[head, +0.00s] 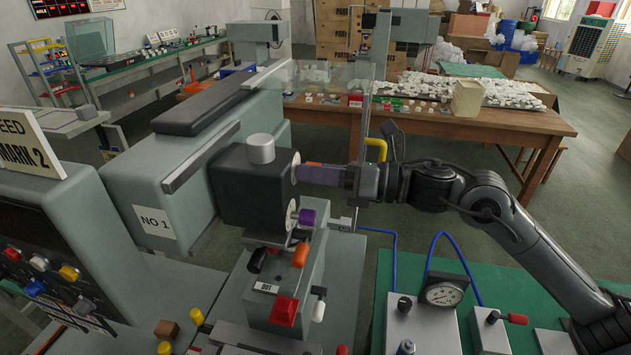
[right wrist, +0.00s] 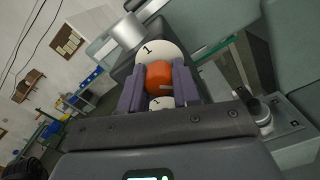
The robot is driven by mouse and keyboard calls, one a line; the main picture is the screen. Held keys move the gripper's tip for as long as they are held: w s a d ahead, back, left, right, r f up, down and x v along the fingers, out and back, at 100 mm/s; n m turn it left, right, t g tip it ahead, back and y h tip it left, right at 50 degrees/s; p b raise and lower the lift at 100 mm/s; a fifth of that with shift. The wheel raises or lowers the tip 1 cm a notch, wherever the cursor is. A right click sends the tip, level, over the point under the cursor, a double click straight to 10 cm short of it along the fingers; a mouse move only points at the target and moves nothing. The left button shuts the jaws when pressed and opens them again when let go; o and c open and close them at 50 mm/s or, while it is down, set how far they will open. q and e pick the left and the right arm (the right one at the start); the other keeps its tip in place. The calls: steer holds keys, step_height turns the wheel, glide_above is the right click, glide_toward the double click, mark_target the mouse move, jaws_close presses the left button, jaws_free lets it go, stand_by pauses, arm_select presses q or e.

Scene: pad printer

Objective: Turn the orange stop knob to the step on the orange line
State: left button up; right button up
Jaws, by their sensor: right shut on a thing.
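My right gripper (head: 320,175) reaches in from the right to the side of the dark printer head (head: 245,190). Its purple-grey fingers are shut on the orange stop knob (right wrist: 159,77), one finger on each side. In the head view only a sliver of the knob (head: 313,164) shows above the fingers. The knob stands on a round white dial (right wrist: 168,50), which also shows edge-on in the head view (head: 295,167). A "1" is printed on the dial above the knob, and another mark lies partly hidden below. I cannot make out the orange line. My left gripper is not in view.
A purple knob (head: 307,217) on a second white dial sits just below. Orange and black cylindrical handles (head: 301,255) and a red block (head: 284,311) are lower on the machine. A gauge box (head: 442,294) stands on the green mat to the right.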

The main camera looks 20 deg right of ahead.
steer(key=shift+f+n+b, duration=0.1)
steer(key=shift+n+b, duration=0.35)
steer(key=shift+n, duration=0.35)
steer(key=o, duration=1.1)
steer(key=shift+c, duration=0.2)
steer(key=shift+d, duration=0.1)
steer(key=v, duration=1)
steer(key=shift+s+d, duration=0.25)
steer(key=shift+d, duration=0.05)
